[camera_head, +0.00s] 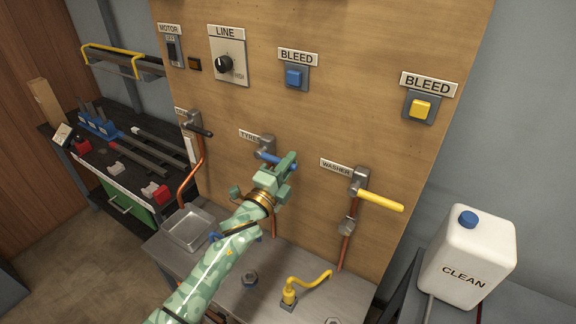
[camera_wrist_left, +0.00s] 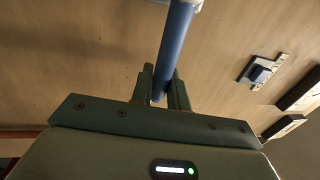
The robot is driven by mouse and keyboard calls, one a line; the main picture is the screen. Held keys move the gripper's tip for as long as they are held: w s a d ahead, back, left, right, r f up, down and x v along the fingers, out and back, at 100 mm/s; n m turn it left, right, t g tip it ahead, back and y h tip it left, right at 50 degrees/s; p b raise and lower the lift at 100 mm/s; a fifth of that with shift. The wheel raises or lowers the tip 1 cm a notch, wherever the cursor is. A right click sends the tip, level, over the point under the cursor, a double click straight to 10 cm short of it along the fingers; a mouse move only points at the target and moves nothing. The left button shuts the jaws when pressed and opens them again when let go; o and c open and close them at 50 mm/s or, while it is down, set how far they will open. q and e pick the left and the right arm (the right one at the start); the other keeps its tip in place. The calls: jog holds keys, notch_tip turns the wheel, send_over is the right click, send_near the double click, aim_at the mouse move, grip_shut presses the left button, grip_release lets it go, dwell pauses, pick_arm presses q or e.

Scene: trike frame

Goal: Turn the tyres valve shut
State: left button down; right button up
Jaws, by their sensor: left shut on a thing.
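The tyres valve (camera_head: 267,143) is a grey fitting on the wooden panel, beside a label (camera_head: 248,135) that reads TYRES. Its blue handle (camera_head: 266,157) shows just below the fitting, slanting down to the right, partly hidden by my gripper. My left gripper (camera_head: 284,166) is at the right end of this handle. In the left wrist view the blue handle (camera_wrist_left: 175,45) runs down between the two fingers, and the gripper (camera_wrist_left: 162,88) is shut on it. The pipe below the valve is largely hidden by my arm. My right gripper is not in view.
The washer valve with its yellow handle (camera_head: 380,200) stands to the right. A valve with a dark handle (camera_head: 198,130) is to the left. Below are a metal tray (camera_head: 187,228) and a yellow bent tap (camera_head: 308,283). A white CLEAN canister (camera_head: 468,255) stands at right.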

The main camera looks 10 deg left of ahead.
pick_arm(q)
jog(key=shift+f, duration=0.15)
dwell(0.3)
jog(key=c, duration=1.4)
grip_release()
jog(key=b+v, duration=0.1)
jog(key=v, duration=1.5)
jog(key=shift+s, duration=0.15)
